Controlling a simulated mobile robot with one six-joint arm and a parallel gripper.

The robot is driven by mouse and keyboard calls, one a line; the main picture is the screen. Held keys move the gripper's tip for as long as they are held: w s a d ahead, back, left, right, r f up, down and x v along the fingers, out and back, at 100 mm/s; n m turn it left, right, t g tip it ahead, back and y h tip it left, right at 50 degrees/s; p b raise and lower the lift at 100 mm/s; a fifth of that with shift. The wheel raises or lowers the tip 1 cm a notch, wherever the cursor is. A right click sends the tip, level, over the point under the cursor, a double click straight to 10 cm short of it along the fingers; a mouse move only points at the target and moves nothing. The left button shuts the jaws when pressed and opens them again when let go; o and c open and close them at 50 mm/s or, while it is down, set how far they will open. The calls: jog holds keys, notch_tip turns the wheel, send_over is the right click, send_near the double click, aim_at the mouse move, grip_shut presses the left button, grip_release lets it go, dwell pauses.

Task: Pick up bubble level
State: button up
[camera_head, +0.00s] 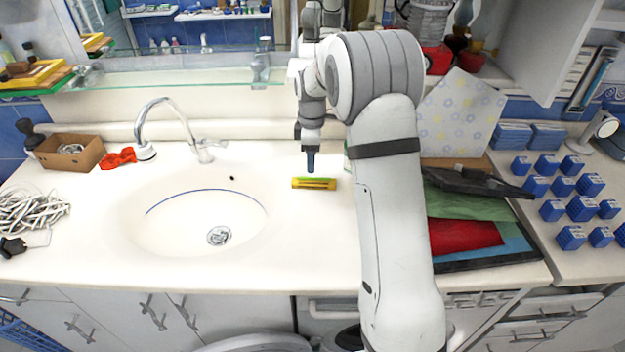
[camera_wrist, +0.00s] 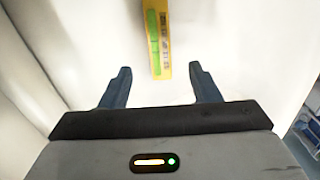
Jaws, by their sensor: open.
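The bubble level (camera_head: 314,184) is a small yellow bar with a green strip and dark markings. It lies on the white counter to the right of the sink. In the wrist view the level (camera_wrist: 158,42) runs up and down the picture, beyond the fingertips and between their lines. My gripper (camera_head: 311,166) is just above and behind the level in the head view, pointing down. In the wrist view my gripper (camera_wrist: 160,68) is open, with two dark blue fingers wide apart and nothing between them. The level's upper end is cut off in the wrist view.
The sink (camera_head: 205,222) with its faucet (camera_head: 170,120) is to the left. An open cardboard box (camera_head: 70,153) and white cable (camera_head: 32,208) lie farther left. Folders (camera_head: 465,232) and several blue boxes (camera_head: 582,208) are at the right. A glass shelf (camera_head: 185,80) is behind.

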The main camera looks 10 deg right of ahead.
aim_at(313, 181)
jog(key=f, duration=0.2)
jog(key=f+p, duration=0.1)
jog(key=f, duration=0.2)
jog(key=f+p, duration=0.1)
jog(key=f, duration=0.1)
jog(key=shift+d+f, duration=0.25)
jog(key=shift+f, duration=0.1)
jog(key=shift+c, duration=0.4)
jog(key=c, duration=1)
